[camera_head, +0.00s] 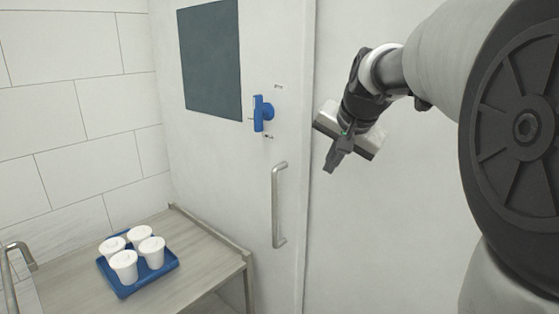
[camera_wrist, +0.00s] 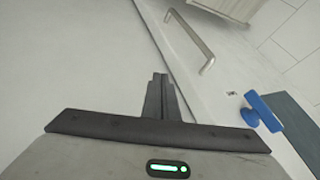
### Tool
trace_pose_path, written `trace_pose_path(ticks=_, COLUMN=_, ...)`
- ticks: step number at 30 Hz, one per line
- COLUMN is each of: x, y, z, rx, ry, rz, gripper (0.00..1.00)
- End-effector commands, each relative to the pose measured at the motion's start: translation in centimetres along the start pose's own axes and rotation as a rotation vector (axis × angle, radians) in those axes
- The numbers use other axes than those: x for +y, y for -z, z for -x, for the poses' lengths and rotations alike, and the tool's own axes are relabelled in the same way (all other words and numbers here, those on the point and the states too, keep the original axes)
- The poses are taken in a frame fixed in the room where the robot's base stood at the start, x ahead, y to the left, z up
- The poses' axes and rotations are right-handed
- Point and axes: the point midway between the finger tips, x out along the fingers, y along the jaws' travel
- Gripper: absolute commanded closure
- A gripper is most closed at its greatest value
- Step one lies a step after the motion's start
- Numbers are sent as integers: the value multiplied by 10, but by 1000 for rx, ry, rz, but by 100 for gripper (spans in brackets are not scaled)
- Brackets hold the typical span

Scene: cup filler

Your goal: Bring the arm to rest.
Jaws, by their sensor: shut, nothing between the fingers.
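My gripper (camera_head: 329,166) is in the air in front of the white wall panel, right of the door, in the head view. Its fingers are together with nothing between them. In the wrist view my gripper (camera_wrist: 160,78) shows its shut fingers pointing up the picture, apart from the door. My arm reaches in from the right side of the head view.
The door (camera_head: 266,60) has a blue latch (camera_head: 263,113) and a metal handle (camera_head: 279,205). A table (camera_head: 205,262) at lower left bears a blue tray (camera_head: 128,290) with several white cups (camera_head: 124,266). A metal rail (camera_head: 8,275) stands at far left.

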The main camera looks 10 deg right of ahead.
Motion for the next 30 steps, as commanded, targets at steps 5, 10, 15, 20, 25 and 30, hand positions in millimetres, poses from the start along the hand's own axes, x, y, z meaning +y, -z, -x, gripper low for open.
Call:
trace_pose_path(ticks=5, x=10, y=-86, z=54, rx=-49, ry=-3, rz=233, gripper=100)
trace_pose_path(ticks=10, x=47, y=-179, z=88, rx=-98, ry=-22, rz=503, gripper=100)
trace_pose_path(ticks=15, x=83, y=-236, z=97, rx=-127, ry=-43, rz=687, gripper=100)
trace_pose_path(ticks=20, x=97, y=-253, z=97, rx=-137, ry=-53, rz=749, gripper=100)
trace_pose_path(ticks=25, x=98, y=-254, z=96, rx=-138, ry=-54, rz=751, gripper=100)
trace_pose_path(ticks=30, x=98, y=-254, z=96, rx=-138, ry=-53, rz=749, gripper=100)
